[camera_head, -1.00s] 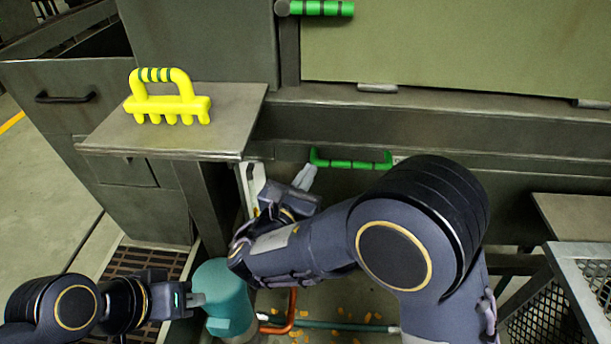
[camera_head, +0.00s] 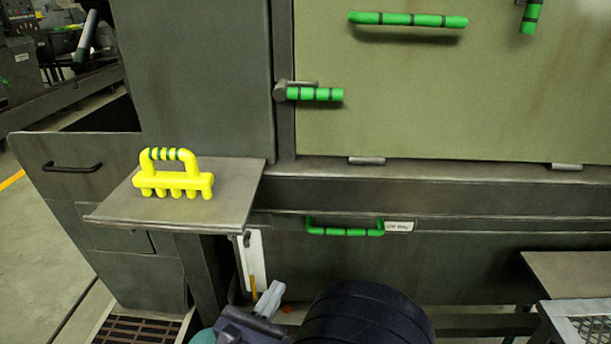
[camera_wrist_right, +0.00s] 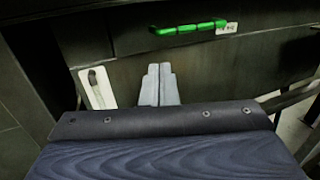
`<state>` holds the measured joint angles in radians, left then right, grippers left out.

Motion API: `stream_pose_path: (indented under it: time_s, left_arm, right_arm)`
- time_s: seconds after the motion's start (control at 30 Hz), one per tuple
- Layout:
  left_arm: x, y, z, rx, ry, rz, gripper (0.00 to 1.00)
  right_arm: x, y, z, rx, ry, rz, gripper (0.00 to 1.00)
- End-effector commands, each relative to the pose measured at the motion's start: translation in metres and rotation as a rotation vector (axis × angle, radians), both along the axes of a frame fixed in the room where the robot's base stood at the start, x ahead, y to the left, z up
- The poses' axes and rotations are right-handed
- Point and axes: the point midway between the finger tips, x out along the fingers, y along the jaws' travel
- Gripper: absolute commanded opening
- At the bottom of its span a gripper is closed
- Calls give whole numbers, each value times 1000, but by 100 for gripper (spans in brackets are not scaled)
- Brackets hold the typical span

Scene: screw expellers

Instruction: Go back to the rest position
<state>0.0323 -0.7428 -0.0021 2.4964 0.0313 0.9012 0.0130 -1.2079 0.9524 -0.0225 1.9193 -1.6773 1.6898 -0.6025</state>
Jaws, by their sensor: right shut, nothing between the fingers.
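My right gripper (camera_head: 270,297) shows at the bottom of the head view, in front of the lower machine front. Its grey fingers are together and hold nothing; they also show together in the right wrist view (camera_wrist_right: 160,85). The dark rounded part of my right arm is at the bottom edge of the head view. My left gripper cannot be made out in the head view now. A teal thing (camera_head: 203,337) just shows at the bottom edge, mostly cut off.
A yellow rake-like tool (camera_head: 174,182) stands on the metal shelf (camera_head: 235,190). Green handles (camera_head: 345,231) are on the lower panel and on the green door (camera_head: 408,20). A white plate (camera_head: 253,262) is near my right gripper. A mesh-sided table (camera_head: 590,325) is at lower right.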

Motion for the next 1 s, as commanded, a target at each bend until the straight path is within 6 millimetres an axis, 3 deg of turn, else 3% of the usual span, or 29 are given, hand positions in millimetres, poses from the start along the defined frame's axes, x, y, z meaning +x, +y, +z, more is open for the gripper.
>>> stream_pose_path:
  time_s: [0.07, 0.13, 0.27, 0.3, 0.4, 0.5, 0.6, 0.73, 0.83, 1.0]
  left_arm:
    - [0, 0, 0, 0, 0, 0, 0]
    - [0, 0, 0, 0, 0, 0, 0]
    - [0, 0, 0, 0, 0, 0, 0]
    - [0, 0, 0, 0, 0, 0, 0]
    - [0, 0, 0, 0, 0, 0, 0]
    - [0, 0, 0, 0, 0, 0, 0]
    - [0, 0, 0, 0, 0, 0, 0]
    - [0, 0, 0, 0, 0, 0, 0]
    - [0, 0, 0, 0, 0, 0, 0]
    - [0, 0, 0, 0, 0, 0, 0]
  right_arm:
    - [5, -13, 2, 33, 19, -37, 0]
    - [12, -39, 4, 100, 61, -108, 0]
    - [19, -123, 2, 344, 184, -350, 0]
    - [16, -154, -1, 450, 224, -447, 0]
    - [-6, -219, -14, 729, 303, -685, 0]
    - [-39, -264, -28, 1026, 340, -915, 0]
    - [-75, -290, -38, 1340, 332, -1134, 0]
    - [-116, -300, -44, 1761, 256, -1382, 0]
    - [-134, -298, -42, 2039, 168, -1516, 0]
    - [-148, -291, -34, 2402, 10, -1644, 0]
